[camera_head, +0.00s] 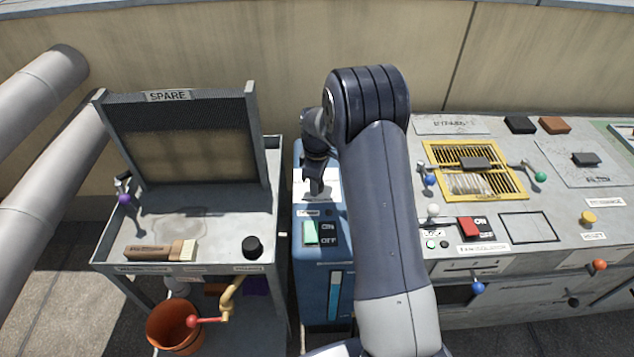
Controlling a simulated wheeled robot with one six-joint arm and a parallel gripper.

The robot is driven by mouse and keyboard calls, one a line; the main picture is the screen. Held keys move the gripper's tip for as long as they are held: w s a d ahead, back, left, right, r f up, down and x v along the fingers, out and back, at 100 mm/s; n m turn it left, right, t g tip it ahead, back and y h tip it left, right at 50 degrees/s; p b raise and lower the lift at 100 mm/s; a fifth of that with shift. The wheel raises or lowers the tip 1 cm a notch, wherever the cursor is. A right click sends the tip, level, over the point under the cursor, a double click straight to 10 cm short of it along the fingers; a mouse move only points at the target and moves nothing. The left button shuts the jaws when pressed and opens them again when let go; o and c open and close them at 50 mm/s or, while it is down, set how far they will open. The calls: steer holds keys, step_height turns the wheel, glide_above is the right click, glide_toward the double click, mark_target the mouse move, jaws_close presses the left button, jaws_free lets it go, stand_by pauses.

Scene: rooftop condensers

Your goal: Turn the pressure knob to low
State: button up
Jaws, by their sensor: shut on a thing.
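My gripper (315,188) points down over the white top panel of the blue unit (311,277), in the middle of the view. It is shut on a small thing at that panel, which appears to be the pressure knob. The fingers hide the knob, so its pointer and setting cannot be read. A white label plate (333,187) shows around the fingertips, its markings too small to read.
Just in front of my gripper is a green ON/OFF switch (311,233). A grey cart (205,222) with a brush (160,251) and black knob (252,246) stands left. A control bench (505,205) with levers and a yellow grille stands right.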

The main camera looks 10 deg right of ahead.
steer(key=n, duration=0.6)
steer(key=shift+n, duration=0.3)
stand_by(0.5)
steer(key=o, duration=1)
step_height(320, 180, up, 11)
steer(key=shift+f, duration=0.15)
step_height(320, 180, down, 11)
steer(key=shift+r, duration=0.1)
stand_by(0.4)
